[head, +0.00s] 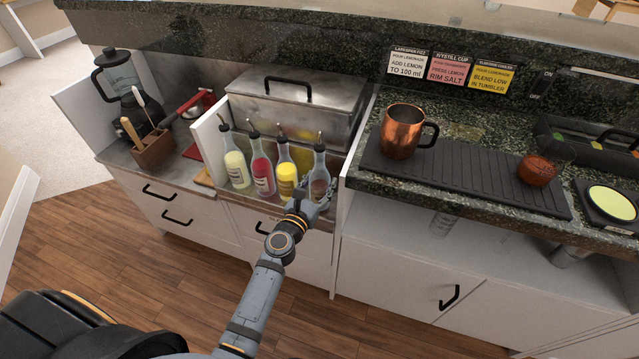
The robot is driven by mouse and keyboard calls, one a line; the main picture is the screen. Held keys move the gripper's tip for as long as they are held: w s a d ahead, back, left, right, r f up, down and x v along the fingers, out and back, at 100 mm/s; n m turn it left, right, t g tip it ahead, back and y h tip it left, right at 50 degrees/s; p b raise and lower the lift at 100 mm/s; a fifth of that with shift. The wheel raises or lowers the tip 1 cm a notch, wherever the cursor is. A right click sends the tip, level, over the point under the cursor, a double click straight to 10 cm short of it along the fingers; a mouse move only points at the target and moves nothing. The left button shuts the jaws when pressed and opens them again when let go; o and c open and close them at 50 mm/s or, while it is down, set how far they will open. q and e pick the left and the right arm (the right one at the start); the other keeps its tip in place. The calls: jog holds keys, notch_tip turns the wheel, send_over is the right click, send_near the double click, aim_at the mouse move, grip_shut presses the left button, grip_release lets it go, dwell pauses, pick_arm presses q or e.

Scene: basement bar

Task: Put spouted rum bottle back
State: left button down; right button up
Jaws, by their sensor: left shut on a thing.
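The spouted rum bottle (320,168), clear glass with a dark pour spout, is the rightmost of a row of spouted bottles on the steel ledge in front of the metal bin. My left gripper (321,193) is shut on its lower body. The bottle looks upright; its base is hidden by my gripper, so I cannot tell whether it touches the ledge (232,199). To its left stand a yellow bottle (287,178), a red bottle (263,179) and a pale yellow-green bottle (236,168). My right gripper is not in view.
A lidded metal bin (290,97) stands behind the bottles. The granite counter's edge (358,185) is close on the right, with a copper mug (401,135) on a black mat (470,176). A blender (120,80) and wooden utensil holder (153,153) are at left.

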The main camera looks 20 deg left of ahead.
aim_at(315, 191)
pick_arm(q)
jog(key=shift+c, duration=2.4)
grip_release()
jog(key=shift+r+p, duration=0.25)
jog(key=shift+p, duration=0.05)
jog(key=s, duration=0.2)
jog(key=s+b, duration=0.1)
jog(key=shift+s+a+f, duration=0.2)
jog(key=shift+s+f, duration=0.1)
jog(key=shift+f, duration=0.05)
jog(key=s+b, duration=0.2)
jog(key=s, duration=0.6)
jog(key=shift+s+a+r, duration=0.2)
jog(key=shift+a+r, duration=0.05)
jog(key=shift+a, duration=0.2)
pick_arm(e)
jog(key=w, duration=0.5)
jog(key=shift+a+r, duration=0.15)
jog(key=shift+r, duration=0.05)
